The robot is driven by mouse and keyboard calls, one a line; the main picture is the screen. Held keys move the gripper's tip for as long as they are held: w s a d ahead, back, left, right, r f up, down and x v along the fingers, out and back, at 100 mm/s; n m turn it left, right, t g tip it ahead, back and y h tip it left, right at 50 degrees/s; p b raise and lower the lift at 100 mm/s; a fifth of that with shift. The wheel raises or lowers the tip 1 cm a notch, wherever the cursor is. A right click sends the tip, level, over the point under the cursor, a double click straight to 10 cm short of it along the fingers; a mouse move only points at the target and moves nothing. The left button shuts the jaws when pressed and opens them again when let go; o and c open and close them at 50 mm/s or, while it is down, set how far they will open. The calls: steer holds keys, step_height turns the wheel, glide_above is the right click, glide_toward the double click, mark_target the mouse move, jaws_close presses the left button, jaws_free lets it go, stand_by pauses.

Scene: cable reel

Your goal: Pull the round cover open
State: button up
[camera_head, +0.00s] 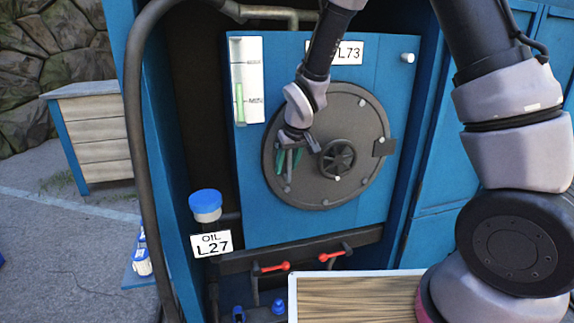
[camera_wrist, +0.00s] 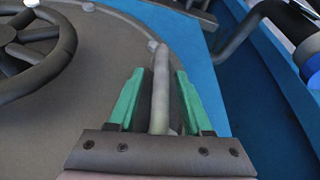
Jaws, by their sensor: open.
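The round cover (camera_head: 352,112) is dark grey and sits flat against the blue panel, with no gap seen at its edge. A small spoked wheel (camera_head: 338,158) is at its middle and a hinge block (camera_head: 384,147) at its right edge. My gripper (camera_head: 288,168) is at the cover's left side, its green fingers open. In the wrist view the gripper (camera_wrist: 160,80) has a grey handle bar (camera_wrist: 160,95) between its fingers, with one finger on each side. Narrow gaps seem to remain beside the bar. The cover (camera_wrist: 95,75) and wheel (camera_wrist: 35,45) fill the left there.
A sight gauge (camera_head: 247,80) is at the panel's upper left. A blue-capped oil filler (camera_head: 205,205) stands at lower left. Red-handled valves (camera_head: 275,267) are on a pipe below. A wooden-topped surface (camera_head: 350,300) is at the bottom. A thick hose (camera_head: 137,140) runs down the left.

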jaws_close()
stand_by(1.4)
